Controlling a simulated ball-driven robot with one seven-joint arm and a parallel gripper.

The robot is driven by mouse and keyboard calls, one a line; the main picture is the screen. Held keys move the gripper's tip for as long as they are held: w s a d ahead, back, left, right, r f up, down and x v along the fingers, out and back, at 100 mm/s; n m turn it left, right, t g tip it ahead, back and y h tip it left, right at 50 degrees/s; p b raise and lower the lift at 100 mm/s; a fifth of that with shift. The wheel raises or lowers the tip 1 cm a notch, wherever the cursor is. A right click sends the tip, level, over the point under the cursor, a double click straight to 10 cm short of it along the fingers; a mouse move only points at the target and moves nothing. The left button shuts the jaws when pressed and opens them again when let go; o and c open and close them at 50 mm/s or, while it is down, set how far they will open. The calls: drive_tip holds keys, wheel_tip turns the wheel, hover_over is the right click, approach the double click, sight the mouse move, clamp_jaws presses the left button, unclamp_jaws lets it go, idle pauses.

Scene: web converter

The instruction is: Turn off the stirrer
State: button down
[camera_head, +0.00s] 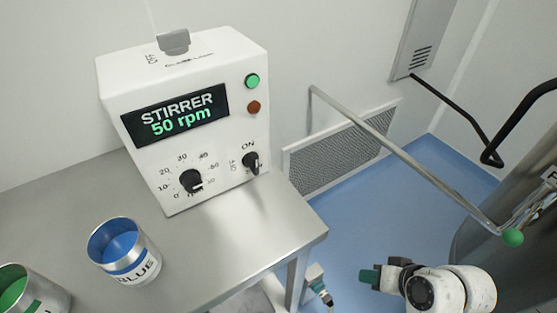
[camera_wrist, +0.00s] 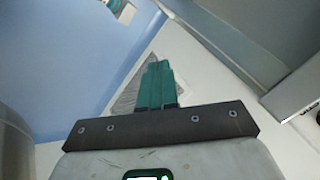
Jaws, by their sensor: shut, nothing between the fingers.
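The stirrer control box (camera_head: 191,75) is white and stands on the steel table. Its display (camera_head: 176,114) reads "STIRRER 50 rpm". A green button (camera_head: 252,81) sits above a red-brown button (camera_head: 253,107) on the right of its face. A black speed knob (camera_head: 190,181) is at the lower left. A black switch knob (camera_head: 250,162) under the label "ON" is at the lower right. My gripper (camera_head: 369,277) is low at the right, beyond the table edge and well apart from the box. Its green fingers are together and empty in the wrist view (camera_wrist: 157,84).
A blue-filled metal cup (camera_head: 123,250) and a green-filled cup (camera_head: 32,290) stand on the steel table (camera_head: 225,225). A metal bar (camera_head: 395,150) with a green tip reaches across the right side. A wall grille (camera_head: 335,150) is behind. Blue floor lies right of the table.

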drive_tip(key=w+a+r+y, duration=0.4)
drive_tip(key=w+r+y, duration=0.2)
drive_tip(key=w+r, duration=0.2)
drive_tip(key=w+a+r+m+g+y, duration=0.1)
drive_tip(key=w+a+r+y, duration=0.3)
drive_tip(key=w+r, duration=0.5)
wheel_tip(320, 180, up, 2)
drive_tip(key=y, duration=0.2)
drive_tip(key=shift+a+r+y, duration=0.2)
drive_tip(key=shift+a+y, duration=0.05)
drive_tip(key=shift+y, duration=0.15)
drive_tip(key=p, duration=0.2)
approach(256, 157)
drive_tip(key=w+a, duration=0.2)
drive_tip(key=w, duration=0.1)
drive_tip(key=w+a+f, duration=0.1)
drive_tip(key=shift+w, duration=0.25)
drive_tip(key=shift+s+a, duration=0.75)
drive_tip(key=shift+a, duration=0.15)
drive_tip(key=shift+s+a+p, duration=0.35)
drive_tip(key=shift+s+a, duration=0.05)
drive_tip(key=shift+a, duration=0.15)
